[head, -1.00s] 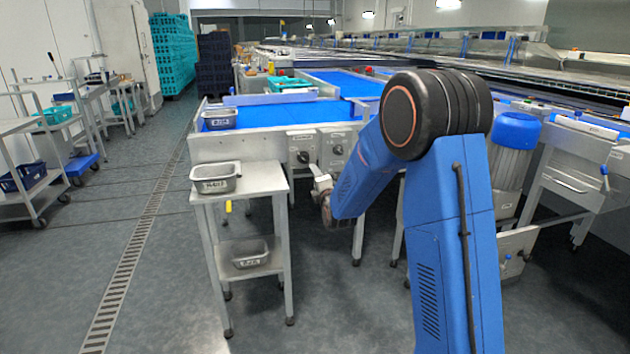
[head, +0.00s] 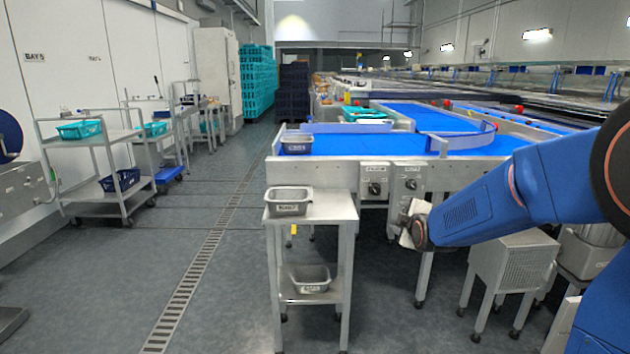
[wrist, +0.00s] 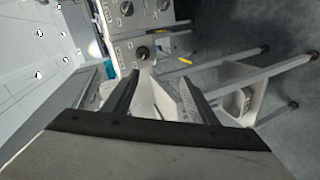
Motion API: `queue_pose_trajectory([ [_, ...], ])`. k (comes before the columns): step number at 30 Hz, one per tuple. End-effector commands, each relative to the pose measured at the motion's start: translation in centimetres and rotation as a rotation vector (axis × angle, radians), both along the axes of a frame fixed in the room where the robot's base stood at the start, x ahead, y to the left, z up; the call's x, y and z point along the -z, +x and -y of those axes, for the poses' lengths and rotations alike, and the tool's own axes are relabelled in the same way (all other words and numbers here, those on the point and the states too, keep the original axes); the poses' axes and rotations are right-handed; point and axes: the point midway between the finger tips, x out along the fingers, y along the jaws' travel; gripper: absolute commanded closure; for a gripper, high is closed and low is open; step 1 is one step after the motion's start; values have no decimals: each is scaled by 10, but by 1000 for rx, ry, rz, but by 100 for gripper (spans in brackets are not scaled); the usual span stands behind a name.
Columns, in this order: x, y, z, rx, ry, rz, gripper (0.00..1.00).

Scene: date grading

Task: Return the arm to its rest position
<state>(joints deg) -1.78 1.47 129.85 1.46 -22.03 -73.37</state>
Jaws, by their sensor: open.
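My blue arm (head: 500,200) reaches in from the right edge of the head view, with its forearm stretched left and slightly down. My gripper (wrist: 160,88) shows in the wrist view with its two dark fingers apart and nothing between them. In the head view only the pale wrist end shows clearly, in front of the conveyor's control panel and right of the small steel table (head: 335,212). The fingertips are hard to make out there. My upper arm is cut off by the right edge.
A grey tray (head: 290,208) sits on the small table's top and another (head: 310,284) on its lower shelf. The blue conveyor (head: 360,145) runs behind, with knobs (head: 375,188) on its front. Carts (head: 100,165) stand at left. The floor around the drain (head: 195,275) is clear.

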Motion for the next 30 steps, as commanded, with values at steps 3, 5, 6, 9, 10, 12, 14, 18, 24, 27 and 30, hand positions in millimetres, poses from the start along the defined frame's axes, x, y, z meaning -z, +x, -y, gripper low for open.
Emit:
queue_pose_trajectory([
  [3,-8,-38,2,42,107,-73,48],
  [5,-11,-57,3,67,162,-112,48],
  [6,-11,-71,4,84,198,-140,48],
  [9,-12,-105,5,134,286,-206,48],
  [10,-12,-116,6,150,312,-225,48],
  [12,-12,-141,7,190,371,-271,48],
  [14,-11,-163,8,227,421,-309,48],
  [18,-7,-217,10,319,531,-396,48],
  [24,3,-296,13,475,678,-512,48],
  [27,9,-337,15,560,745,-564,48],
  [30,16,-377,16,651,808,-613,48],
])
